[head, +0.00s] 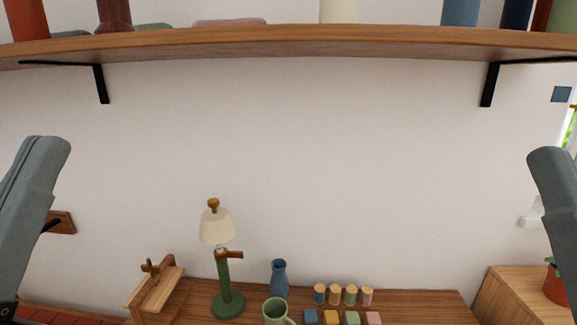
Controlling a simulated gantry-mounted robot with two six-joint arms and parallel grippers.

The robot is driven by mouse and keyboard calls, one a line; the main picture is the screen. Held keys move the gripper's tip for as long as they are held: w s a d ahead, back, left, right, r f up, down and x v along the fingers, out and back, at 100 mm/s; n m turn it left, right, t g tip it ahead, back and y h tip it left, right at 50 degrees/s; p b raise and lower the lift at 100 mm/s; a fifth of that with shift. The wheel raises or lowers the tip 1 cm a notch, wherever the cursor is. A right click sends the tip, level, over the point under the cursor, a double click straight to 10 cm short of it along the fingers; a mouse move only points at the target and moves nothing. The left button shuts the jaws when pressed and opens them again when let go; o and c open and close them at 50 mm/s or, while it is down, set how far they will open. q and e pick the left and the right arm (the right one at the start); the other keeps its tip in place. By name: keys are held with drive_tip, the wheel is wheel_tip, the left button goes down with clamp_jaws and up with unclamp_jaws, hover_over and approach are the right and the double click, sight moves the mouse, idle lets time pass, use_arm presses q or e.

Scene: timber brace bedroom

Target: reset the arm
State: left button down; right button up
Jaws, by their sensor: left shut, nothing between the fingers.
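My left arm's grey link (34,205) rises along the left edge. My left gripper (9,312) shows only as a dark part in the bottom left corner; it is shut and empty, and its fingertips are mostly cut off. My right arm's grey link (556,200) shows at the right edge, with no right gripper in the frame.
A wooden shelf (290,45) on black brackets crosses the top, bearing several objects. Below stand a green lamp (224,280), blue vase (279,279), green mug (275,311), several small jars and coloured blocks on a wooden top (420,302). The wall between is clear.

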use_arm(q)
wheel_tip(320, 180, up, 30)
drive_tip(key=p, duration=2.7)
use_arm(e)
wheel_tip(320, 180, up, 30)
use_arm(q)
wheel_tip(320, 180, down, 25)
drive_tip(key=b, duration=2.5)
drive_tip(key=shift+f+h+b, duration=0.15)
drive_tip(key=shift+h+b, duration=0.15)
use_arm(e)
wheel_tip(320, 180, down, 25)
drive_tip(key=shift+f, duration=0.15)
